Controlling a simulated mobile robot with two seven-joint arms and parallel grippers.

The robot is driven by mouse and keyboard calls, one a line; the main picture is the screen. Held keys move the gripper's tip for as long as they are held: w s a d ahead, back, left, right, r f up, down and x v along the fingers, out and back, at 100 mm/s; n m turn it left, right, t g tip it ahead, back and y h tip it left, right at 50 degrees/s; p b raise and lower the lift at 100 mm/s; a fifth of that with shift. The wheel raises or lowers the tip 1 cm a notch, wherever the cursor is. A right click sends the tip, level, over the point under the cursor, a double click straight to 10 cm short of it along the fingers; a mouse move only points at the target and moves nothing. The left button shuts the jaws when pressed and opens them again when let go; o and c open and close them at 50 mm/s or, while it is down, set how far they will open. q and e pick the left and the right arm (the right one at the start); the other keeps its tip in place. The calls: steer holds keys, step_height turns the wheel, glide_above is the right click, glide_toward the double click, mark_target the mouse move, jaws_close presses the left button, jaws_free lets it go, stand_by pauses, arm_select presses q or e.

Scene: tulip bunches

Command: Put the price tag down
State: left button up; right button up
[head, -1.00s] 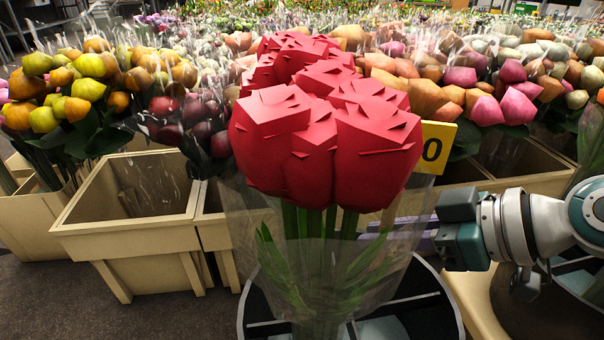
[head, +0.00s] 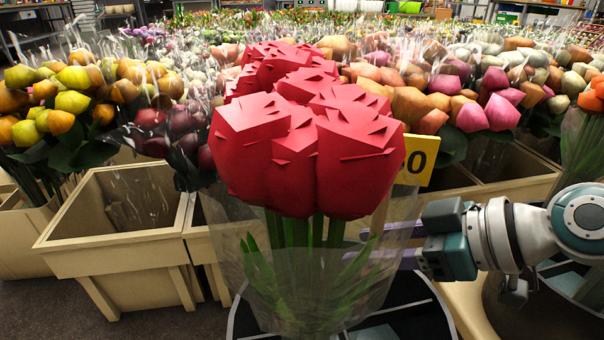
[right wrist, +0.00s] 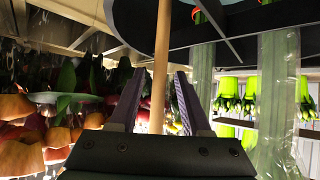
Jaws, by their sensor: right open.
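The price tag (head: 420,160) is a yellow card with a black "0" visible; the red tulips hide its left part. It stands upright behind the red tulip bunch (head: 310,150). Its wooden stick shows in the right wrist view (right wrist: 162,65), running between the two purple fingers of my right gripper (right wrist: 156,90). In the head view my right gripper (head: 388,247) reaches in from the right, below the card, partly behind the clear wrap. Its jaws are open around the stick. Whether a finger touches the stick is unclear. My left gripper is out of view.
Beige wooden bins (head: 120,245) stand on the left, one with an empty clear wrap. Several wrapped tulip bunches crowd the back. Orange tulips (head: 592,95) stand at the right edge. Green stems (right wrist: 280,100) in clear wrap are close to the right gripper in the wrist view.

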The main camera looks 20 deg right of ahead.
steer(key=p+v, duration=0.4)
steer(key=v, duration=0.7)
steer(key=s+a+f+g, duration=0.1)
steer(key=s+a, duration=0.1)
steer(key=a, duration=0.1)
steer(key=s+a+f+g, duration=0.1)
steer(key=s+a+g, duration=0.1)
steer(key=s+a, duration=0.1)
steer(key=s+a+f+g, duration=0.1)
steer(key=s+a, duration=0.2)
steer(key=a, duration=0.1)
steer(key=shift+s+a+f+g+h, duration=0.1)
steer(key=shift+a+f+g+h, duration=0.1)
steer(key=shift+a+g+h, duration=0.2)
steer(key=shift+s+r+m+g+h, duration=0.15)
steer(key=shift+s+m+g+h, duration=0.2)
steer(key=shift+h, duration=0.45)
steer(key=d+r+m+h, duration=0.2)
steer(key=m+h, duration=0.1)
steer(key=shift+s+d+m, duration=0.25)
steer(key=shift+s, duration=0.15)
